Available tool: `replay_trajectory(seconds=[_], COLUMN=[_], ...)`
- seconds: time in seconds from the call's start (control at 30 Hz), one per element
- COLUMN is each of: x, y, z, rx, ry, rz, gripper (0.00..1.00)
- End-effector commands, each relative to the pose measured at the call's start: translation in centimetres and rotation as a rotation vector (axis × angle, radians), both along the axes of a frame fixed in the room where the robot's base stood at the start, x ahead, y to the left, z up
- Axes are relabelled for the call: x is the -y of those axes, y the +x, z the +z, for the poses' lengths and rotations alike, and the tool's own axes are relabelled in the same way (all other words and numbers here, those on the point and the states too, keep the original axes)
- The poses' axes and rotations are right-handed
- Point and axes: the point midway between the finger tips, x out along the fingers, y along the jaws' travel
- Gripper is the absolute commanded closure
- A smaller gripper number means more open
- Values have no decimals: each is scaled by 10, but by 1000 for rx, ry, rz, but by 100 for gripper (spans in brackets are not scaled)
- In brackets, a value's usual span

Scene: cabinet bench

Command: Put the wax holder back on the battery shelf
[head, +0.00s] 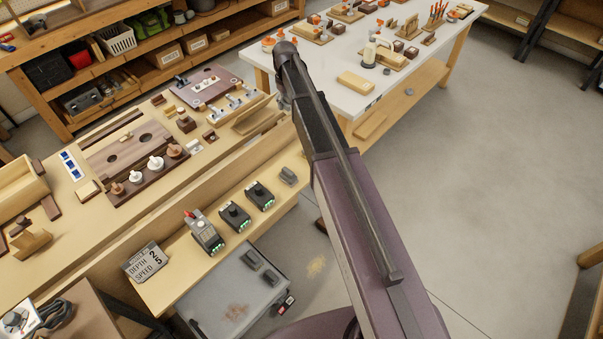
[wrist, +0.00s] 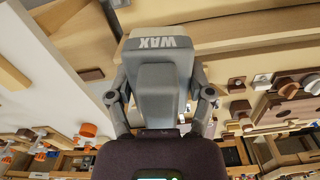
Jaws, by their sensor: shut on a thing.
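In the head view my arm hides most of the gripper and the holder, out by the bench's far right end. The battery shelf (head: 172,286) is the low light-wood ledge along the front of the bench. It carries several black devices with green lights (head: 234,215) and a small grey block (head: 288,176) at its right end.
A DEPTH 2 SPEED 5 sign (head: 146,262) stands at the shelf's left end. A grey cabinet (head: 225,300) is below. The bench top (head: 75,225) holds boards and knobs. A white table (head: 335,75) with tools stands behind. Open floor (head: 470,190) lies to the right.

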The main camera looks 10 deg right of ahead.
Motion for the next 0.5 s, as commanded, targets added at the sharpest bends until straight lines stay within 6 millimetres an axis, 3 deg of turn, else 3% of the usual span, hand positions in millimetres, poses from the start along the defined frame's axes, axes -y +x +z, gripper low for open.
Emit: replay_trajectory(seconds=[0.03,0.5], x=[2,19], y=[0,-2], z=[-17,-95], rx=[0,1], ry=[0,2], rz=[4,52], gripper=[71,71])
